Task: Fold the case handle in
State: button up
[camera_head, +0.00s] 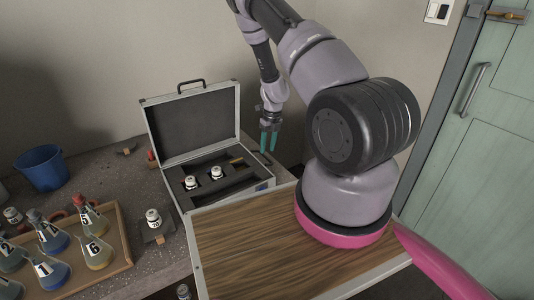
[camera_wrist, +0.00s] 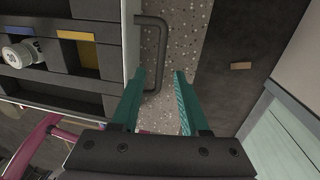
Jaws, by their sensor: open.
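An open silver-edged case (camera_head: 222,187) stands on the bench with its lid (camera_head: 195,120) raised. A dark handle (camera_head: 191,82) is on the lid's top edge. In the wrist view a dark U-shaped handle (camera_wrist: 161,45) stands out from the side of the case (camera_wrist: 130,45). My gripper (camera_head: 268,148) points down by the right side of the case. In the wrist view my gripper (camera_wrist: 159,72) is open, its teal fingertips appearing on either side of the handle's outer bar. I cannot tell whether they touch it.
White-capped bottles (camera_head: 217,173) sit in the case's dark insert. A wooden tray (camera_head: 118,238) of numbered flasks, a blue bucket (camera_head: 42,168) and a small bottle (camera_head: 153,218) are at left. A wooden-topped surface (camera_head: 245,245) lies in front. A green door (camera_head: 475,170) is at right.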

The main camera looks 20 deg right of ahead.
aim_at(266, 157)
jog(key=shift+a+f, duration=0.2)
jog(key=shift+f, duration=1.35)
jog(key=shift+c, duration=0.3)
grip_shut()
